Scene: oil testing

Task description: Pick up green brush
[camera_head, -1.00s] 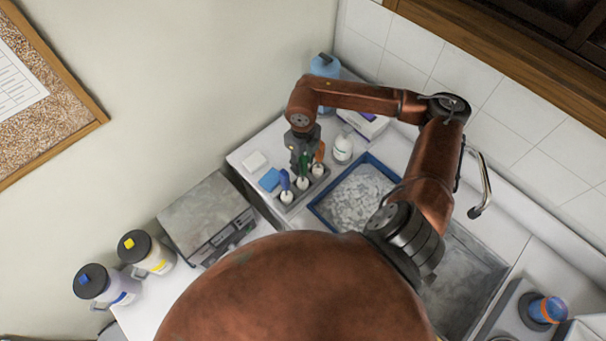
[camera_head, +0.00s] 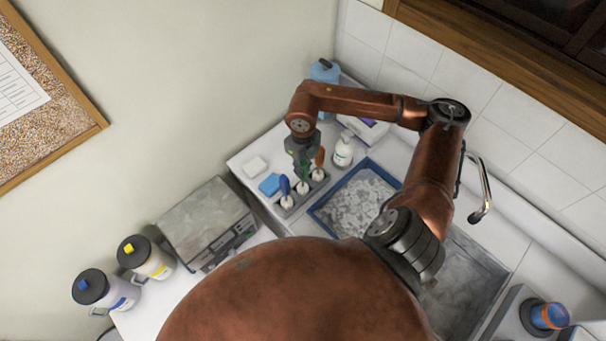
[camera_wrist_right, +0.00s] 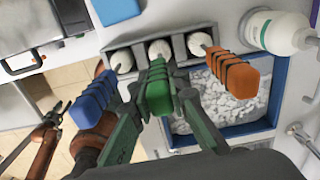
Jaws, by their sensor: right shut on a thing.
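The green brush (camera_wrist_right: 158,92) stands in the middle of a grey three-place rack, between a blue brush (camera_wrist_right: 93,98) and an orange brush (camera_wrist_right: 238,76). My right gripper (camera_wrist_right: 160,105) is shut on the green handle, one finger on each side. The brush's lower end is at the middle white cup (camera_wrist_right: 160,49); I cannot tell whether it has lifted. In the head view the right gripper (camera_head: 303,165) hides much of the green brush (camera_head: 305,170).
A white bottle (camera_head: 343,152) stands close behind. A blue sponge (camera_head: 269,184) and a grey device (camera_head: 207,222) are to the left. A faucet (camera_head: 484,197) rises at right.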

